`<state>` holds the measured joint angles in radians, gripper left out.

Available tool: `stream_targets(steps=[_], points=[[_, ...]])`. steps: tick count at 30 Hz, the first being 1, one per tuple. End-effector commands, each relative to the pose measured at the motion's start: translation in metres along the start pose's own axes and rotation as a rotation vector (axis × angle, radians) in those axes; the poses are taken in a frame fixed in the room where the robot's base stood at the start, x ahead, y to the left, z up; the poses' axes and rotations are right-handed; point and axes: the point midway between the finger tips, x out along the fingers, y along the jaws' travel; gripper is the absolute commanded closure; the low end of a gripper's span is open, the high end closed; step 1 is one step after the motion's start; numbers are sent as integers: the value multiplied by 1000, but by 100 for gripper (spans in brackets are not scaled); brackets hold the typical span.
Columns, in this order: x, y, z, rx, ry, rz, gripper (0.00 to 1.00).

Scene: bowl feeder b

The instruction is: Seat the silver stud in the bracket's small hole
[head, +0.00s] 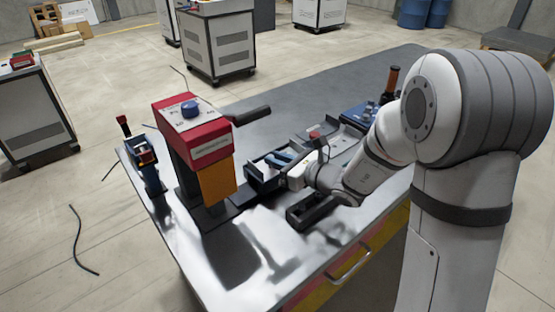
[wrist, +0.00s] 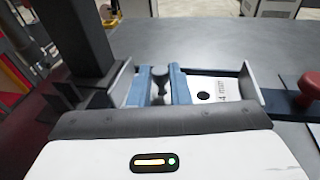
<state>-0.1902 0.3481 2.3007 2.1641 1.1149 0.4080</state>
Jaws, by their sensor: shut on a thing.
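In the wrist view, the two blue fingers of my gripper (wrist: 161,88) are closed on the silver stud (wrist: 159,76). The stud is upright, with its rounded head above the fingertips; its lower end is hidden. Just right of the fingers is a white plate (wrist: 222,90) with a round dark hole (wrist: 204,96) and small printed marks. It appears to be part of the bracket, but I cannot tell whether this is the small hole. In the head view my gripper (head: 283,159) is low over the workbench, and the stud cannot be made out.
A red and grey machine with a blue knob (head: 190,109) stands left of my gripper. A dark open tray (head: 311,211) lies in front. A red knob (wrist: 308,84) is at the right of the wrist view. The bench's far part (head: 330,86) is clear.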

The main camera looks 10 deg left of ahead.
Motion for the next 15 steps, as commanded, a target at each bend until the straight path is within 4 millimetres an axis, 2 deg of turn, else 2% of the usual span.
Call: stream_targets(steps=[15], points=[[2,0,-11,0,0,0,100]])
